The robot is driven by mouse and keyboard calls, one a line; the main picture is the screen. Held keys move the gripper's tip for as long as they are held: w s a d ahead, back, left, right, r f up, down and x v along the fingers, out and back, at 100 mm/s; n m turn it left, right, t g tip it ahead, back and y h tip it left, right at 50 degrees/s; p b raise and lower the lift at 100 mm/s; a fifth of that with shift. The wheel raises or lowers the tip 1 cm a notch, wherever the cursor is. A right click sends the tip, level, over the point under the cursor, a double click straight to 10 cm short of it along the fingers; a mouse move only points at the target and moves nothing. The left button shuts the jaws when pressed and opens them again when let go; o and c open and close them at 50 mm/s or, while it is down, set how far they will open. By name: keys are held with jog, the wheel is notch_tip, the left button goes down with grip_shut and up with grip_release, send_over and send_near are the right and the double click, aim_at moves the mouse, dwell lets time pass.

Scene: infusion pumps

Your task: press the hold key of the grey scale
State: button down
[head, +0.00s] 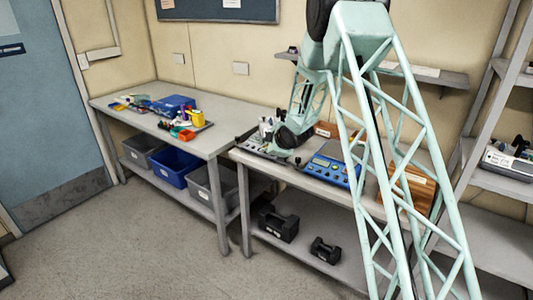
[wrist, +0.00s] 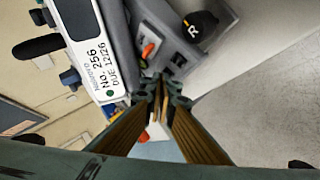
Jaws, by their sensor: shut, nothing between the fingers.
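My gripper (wrist: 158,92) is shut and empty, its fingertips over or close to a grey device (wrist: 140,20) in the wrist view. That device has an orange-red switch (wrist: 149,50) and a black round knob marked R (wrist: 200,25). I cannot tell whether it is the grey scale, and no hold key can be made out. Whether the fingertips touch anything is unclear. In the head view my wrist hangs over a low grey device (head: 250,146) on the right-hand bench, and my fingertips are hard to make out.
A blue device (head: 330,171) lies right of my wrist. In the wrist view a white labelled panel (wrist: 85,25) reads No. 256. The left bench (head: 130,120) holds a blue case (head: 174,104) and colourful items. Black weights (head: 279,223) stand on the lower shelf.

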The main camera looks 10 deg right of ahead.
jog(key=shift+r, duration=0.1)
jog(key=shift+s+a+r, duration=0.15)
jog(key=shift+r, duration=0.5)
jog(key=shift+r, duration=0.1)
jog(key=shift+s+a+r+p, duration=0.15)
jog(key=shift+r+p, duration=0.2)
jog(key=shift+r, duration=0.4)
jog(key=shift+s+a+r+p, duration=0.15)
jog(key=shift+r+p, duration=0.2)
jog(key=shift+r, duration=0.45)
jog(key=shift+s+a+r+p, duration=0.15)
jog(key=shift+r+p, duration=0.2)
jog(key=shift+r, duration=0.4)
